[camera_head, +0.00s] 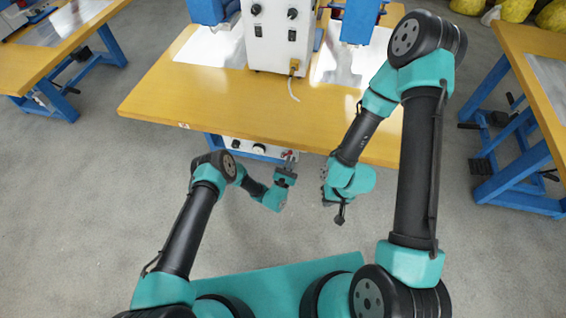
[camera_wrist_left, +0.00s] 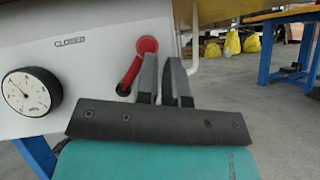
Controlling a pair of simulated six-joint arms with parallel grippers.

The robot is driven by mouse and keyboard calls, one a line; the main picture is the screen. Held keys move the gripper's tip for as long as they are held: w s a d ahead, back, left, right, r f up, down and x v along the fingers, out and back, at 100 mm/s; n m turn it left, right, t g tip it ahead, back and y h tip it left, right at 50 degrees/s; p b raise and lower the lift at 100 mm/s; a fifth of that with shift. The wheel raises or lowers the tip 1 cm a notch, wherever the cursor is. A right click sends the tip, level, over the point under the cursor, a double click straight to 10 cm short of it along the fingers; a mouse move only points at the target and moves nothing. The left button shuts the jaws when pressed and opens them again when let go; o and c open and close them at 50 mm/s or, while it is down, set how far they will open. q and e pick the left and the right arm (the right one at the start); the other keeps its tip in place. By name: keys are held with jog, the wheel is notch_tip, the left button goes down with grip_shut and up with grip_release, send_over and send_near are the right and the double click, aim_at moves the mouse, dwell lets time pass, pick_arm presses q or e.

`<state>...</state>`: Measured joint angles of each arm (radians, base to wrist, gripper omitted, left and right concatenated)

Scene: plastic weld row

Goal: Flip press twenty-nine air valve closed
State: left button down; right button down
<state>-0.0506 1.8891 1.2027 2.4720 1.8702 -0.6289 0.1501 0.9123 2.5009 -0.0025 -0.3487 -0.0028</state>
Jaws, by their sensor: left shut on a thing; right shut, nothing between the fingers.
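In the left wrist view, a red valve lever (camera_wrist_left: 131,71) is on the white panel (camera_wrist_left: 80,60), its round end at the upper right and its arm slanting down to the left. The panel has a "CLOSED" label (camera_wrist_left: 70,42) to the left of the lever. My left gripper (camera_wrist_left: 165,62) is at the lever, shut on it; the near finger hides part of the contact. In the head view, my left gripper (camera_head: 290,158) is at the table's front edge, before the panel under the tabletop. My right gripper (camera_head: 339,218) is shut and empty, pointing down over the floor.
A round gauge (camera_wrist_left: 30,91) is on the panel left of the lever. The yellow tabletop (camera_head: 200,100) overhangs the panel and carries a white press unit (camera_head: 277,35). Other yellow tables stand at both sides. Grey floor is free between them.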

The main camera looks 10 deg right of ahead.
pick_arm(q)
jog(key=shift+w+a+r+h, duration=0.1)
jog(key=shift+w+r+h, duration=0.05)
jog(key=shift+r, duration=0.45)
jog(key=shift+w+a+r+h, duration=0.1)
jog(key=shift+r+h, duration=0.05)
jog(key=shift+r, duration=0.45)
pick_arm(e)
jog(key=shift+s+d, duration=0.1)
jog(key=shift+d, duration=0.05)
pick_arm(q)
jog(key=shift+a+n+t+y, duration=0.25)
jog(key=shift+n+y, duration=0.35)
jog(key=shift+n, duration=0.3)
jog(key=shift+r+n+t+y, duration=0.1)
jog(key=shift+n+t+y, duration=0.3)
jog(key=shift+n, duration=0.1)
jog(key=shift+a, duration=0.1)
